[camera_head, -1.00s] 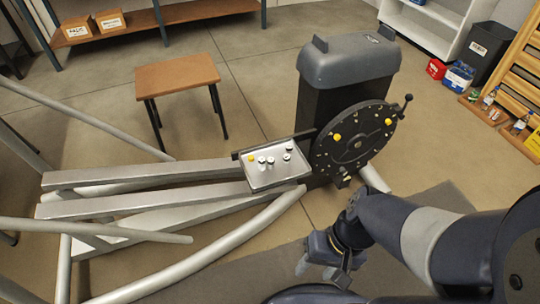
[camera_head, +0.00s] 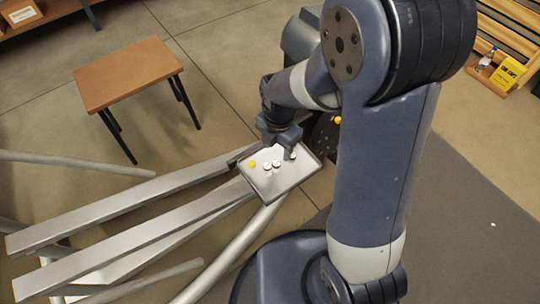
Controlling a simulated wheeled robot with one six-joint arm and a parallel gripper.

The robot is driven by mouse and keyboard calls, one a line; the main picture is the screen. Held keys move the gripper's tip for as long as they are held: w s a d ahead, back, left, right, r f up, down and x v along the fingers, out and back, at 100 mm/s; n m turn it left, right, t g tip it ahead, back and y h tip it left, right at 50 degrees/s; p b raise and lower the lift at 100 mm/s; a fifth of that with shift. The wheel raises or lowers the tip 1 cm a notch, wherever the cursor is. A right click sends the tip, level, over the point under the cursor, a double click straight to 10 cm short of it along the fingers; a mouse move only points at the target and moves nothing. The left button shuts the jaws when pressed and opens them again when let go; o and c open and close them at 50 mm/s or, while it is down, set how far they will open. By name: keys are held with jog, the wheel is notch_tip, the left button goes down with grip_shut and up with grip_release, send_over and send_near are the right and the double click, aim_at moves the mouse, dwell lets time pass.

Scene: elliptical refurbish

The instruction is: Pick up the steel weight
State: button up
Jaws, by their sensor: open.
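The small steel weights (camera_head: 267,166) stand as pale, round pieces on the tray, with a yellow piece (camera_head: 252,164) to their left. The tray (camera_head: 272,190) is shallow and light grey, set at the end of the elliptical's rails. My gripper (camera_head: 289,152) is over the right part of the tray, pointing down, close to a pale piece (camera_head: 293,155) there. It is open. Its fingers are small and dark, and I cannot tell whether they touch that piece. The wheel behind is mostly hidden by my arm.
The elliptical's rails (camera_head: 130,225) run to the lower left. A brown stool (camera_head: 130,72) stands at the upper left. A wooden rack (camera_head: 506,50) with a yellow box (camera_head: 508,72) is at the upper right. A grey mat (camera_head: 460,215) lies at the right.

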jog(key=b, duration=0.2)
send_over(277, 163)
jog(key=f, duration=0.5)
jog(key=shift+s+a+f, duration=0.1)
jog(key=shift+s+f, duration=0.1)
jog(key=shift+s, duration=0.2)
jog(key=shift+w+f+b, duration=0.2)
jog(key=shift+f+b, duration=0.25)
jog(key=shift+f, duration=0.9)
jog(key=shift+w+f+b, duration=0.2)
jog(key=shift+f+b, duration=0.2)
jog(key=shift+f, duration=0.95)
jog(key=shift+c, duration=0.2)
grip_shut()
